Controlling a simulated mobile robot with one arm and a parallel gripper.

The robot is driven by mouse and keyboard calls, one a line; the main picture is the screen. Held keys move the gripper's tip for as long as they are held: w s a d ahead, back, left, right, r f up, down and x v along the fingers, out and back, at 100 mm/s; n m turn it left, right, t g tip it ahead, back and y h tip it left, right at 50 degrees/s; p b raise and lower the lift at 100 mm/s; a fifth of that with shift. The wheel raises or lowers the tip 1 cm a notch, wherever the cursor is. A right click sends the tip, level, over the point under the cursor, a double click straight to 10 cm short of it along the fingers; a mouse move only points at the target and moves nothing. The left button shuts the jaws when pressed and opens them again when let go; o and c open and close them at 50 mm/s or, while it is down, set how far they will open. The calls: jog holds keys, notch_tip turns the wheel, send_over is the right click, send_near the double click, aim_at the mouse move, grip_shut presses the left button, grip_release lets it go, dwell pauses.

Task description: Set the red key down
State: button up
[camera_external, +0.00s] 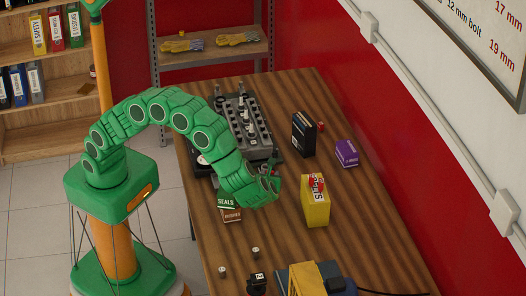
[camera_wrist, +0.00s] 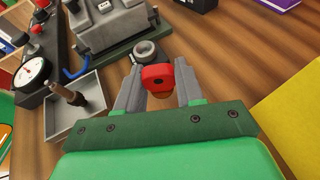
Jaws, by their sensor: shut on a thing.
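The red key (camera_wrist: 157,77) shows in the wrist view as a red piece with a hole, between the grey fingertips of my gripper (camera_wrist: 158,88). My gripper is shut on it. A small orange-brown part shows just below the red piece. In the external view my gripper (camera_external: 268,185) is over the wooden table, between the engine block and the yellow box. The key is too small and too hidden by the fingers to make out clearly there. Its height above the table is hard to tell.
The engine block (camera_external: 243,125) stands behind my gripper. A grey tray (camera_wrist: 93,91) with a tool and a dial gauge (camera_wrist: 32,72) lie left in the wrist view. A yellow box (camera_external: 316,207) stands right. The SEALS box (camera_external: 229,207) is close left. Bare wood (camera_external: 275,230) lies in front.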

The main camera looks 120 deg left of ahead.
jog(key=shift+f, duration=1.8)
jog(key=o, duration=1)
jog(key=shift+f, duration=0.1)
jog(key=shift+w+d+r, duration=0.1)
jog(key=shift+d+r, duration=0.1)
jog(key=shift+r, duration=0.05)
jog(key=v, duration=1.1)
jog(key=shift+d+r, duration=0.15)
jog(key=shift+d, duration=0.15)
